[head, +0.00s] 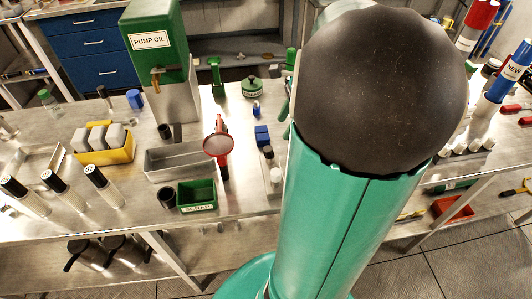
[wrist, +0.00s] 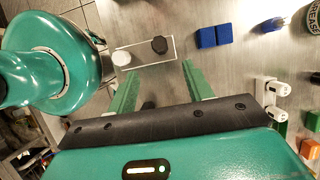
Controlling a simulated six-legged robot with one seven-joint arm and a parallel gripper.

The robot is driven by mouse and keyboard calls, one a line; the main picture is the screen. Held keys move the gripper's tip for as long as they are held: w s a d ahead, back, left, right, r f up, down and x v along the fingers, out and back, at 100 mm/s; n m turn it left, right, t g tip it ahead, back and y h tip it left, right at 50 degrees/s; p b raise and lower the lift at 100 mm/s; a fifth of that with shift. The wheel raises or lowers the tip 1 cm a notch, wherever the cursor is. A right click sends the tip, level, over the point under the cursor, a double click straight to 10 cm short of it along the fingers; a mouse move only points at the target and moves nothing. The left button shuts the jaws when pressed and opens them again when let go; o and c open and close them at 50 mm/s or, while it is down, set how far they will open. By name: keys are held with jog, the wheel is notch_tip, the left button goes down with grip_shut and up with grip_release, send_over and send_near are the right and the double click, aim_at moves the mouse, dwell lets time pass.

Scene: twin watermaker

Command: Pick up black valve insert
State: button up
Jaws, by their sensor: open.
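In the wrist view, a dark, faceted round piece that looks like the black valve insert (wrist: 159,45) sits on the right part of a pale rectangular plate (wrist: 145,58). A white round piece (wrist: 122,58) sits on the plate's left part. My gripper (wrist: 160,66) is open and empty. Its two green fingers reach up towards the plate, with the black piece beyond the tips and between their lines. How high the tips are above the plate I cannot tell. In the head view the black piece (head: 268,152) shows just left of my arm, which hides my gripper.
Blue blocks (wrist: 215,37) lie right of the plate. White fittings (wrist: 278,88) and a grease can (wrist: 313,20) are farther right. In the head view, a red-handled round tool (head: 218,146), a grey tray (head: 170,160) and a green scrap bin (head: 197,194) stand to the left.

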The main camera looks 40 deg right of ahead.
send_over(271, 148)
jog(key=s+d, duration=0.1)
jog(key=d, duration=0.1)
notch_tip(271, 148, down, 4)
jog(key=x, duration=0.5)
jog(key=shift+a+f, duration=0.15)
jog(key=shift+f, duration=0.2)
jog(key=c, duration=1)
